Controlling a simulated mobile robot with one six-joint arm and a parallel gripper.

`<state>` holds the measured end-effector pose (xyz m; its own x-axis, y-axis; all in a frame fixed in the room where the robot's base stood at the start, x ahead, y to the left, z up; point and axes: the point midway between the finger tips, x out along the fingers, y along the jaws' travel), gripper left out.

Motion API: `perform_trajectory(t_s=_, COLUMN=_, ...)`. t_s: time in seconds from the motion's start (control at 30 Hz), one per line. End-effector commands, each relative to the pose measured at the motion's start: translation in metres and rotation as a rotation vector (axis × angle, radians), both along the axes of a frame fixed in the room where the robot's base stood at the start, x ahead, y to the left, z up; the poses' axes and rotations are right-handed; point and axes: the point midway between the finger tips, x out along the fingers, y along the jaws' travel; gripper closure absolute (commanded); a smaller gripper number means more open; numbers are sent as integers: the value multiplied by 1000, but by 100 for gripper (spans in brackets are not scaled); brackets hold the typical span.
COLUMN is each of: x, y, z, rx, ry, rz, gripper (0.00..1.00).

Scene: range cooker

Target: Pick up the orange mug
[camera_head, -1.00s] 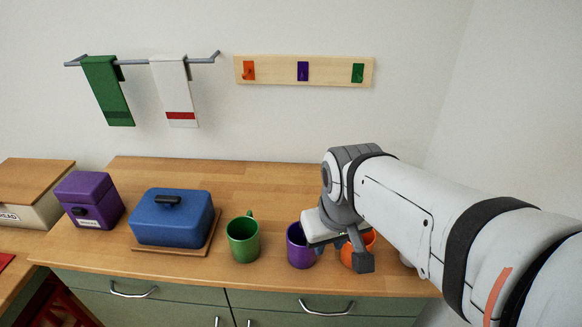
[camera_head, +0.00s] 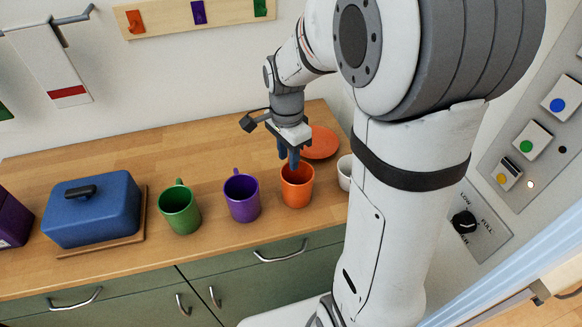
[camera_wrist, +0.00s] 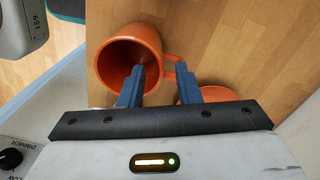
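The orange mug (camera_head: 298,188) stands upright on the wooden counter, right of the purple mug. My gripper (camera_head: 289,160) points down over its back rim. In the wrist view the fingers of my gripper (camera_wrist: 160,70) are apart, with nothing clamped between them. The left fingertip overlaps the opening of the orange mug (camera_wrist: 112,42); the right one is outside, by the handle. I cannot tell how deep the fingertips reach or whether they touch the mug.
A purple mug (camera_head: 242,199) and a green mug (camera_head: 180,210) stand to the left, with a blue lidded dish (camera_head: 92,212) beyond. An orange plate (camera_head: 322,142) lies behind the orange mug. A white mug (camera_head: 344,172) stands close on its right, partly hidden by my arm.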

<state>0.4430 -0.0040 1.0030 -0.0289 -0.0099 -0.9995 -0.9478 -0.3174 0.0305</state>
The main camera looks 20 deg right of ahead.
Motion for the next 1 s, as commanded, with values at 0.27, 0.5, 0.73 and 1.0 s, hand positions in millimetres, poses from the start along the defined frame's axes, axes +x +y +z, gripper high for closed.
perform_trajectory(t_s=0.27, x=-2, y=10, z=-29, rx=-1, ry=4, rz=16, gripper=70)
perform_trajectory(t_s=0.5, x=-6, y=14, z=-63, rx=-1, ry=5, rz=24, gripper=70)
perform_trajectory(t_s=0.73, x=-6, y=15, z=-77, rx=-1, ry=1, rz=25, gripper=70)
perform_trajectory(t_s=1.0, x=-6, y=15, z=-77, rx=0, ry=0, rz=26, gripper=79)
